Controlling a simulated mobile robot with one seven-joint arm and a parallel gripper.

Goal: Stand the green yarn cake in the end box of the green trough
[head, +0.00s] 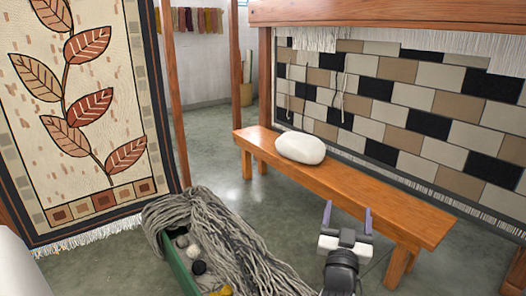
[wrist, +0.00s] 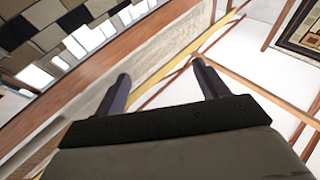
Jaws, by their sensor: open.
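The green trough (head: 176,267) is at the bottom of the head view, left of centre, cut off by the frame edge. Thick grey yarn hangs over it and hides much of it. Its end boxes cannot be made out. I see no green yarn cake in either view. My gripper (head: 348,217) is raised in front of the bench, right of the trough, with its two fingers apart and nothing between them. The wrist view shows the same open, empty fingers (wrist: 160,75), facing the loom and the upper part of the room.
Grey yarn (head: 235,240) spills beside several small balls, including a black one (head: 199,267). A wooden bench (head: 370,190) bears a white bundle (head: 300,147). A patterned weaving (head: 420,110) hangs behind it; a leaf rug (head: 85,110) hangs at left. Floor (head: 215,150) is clear between.

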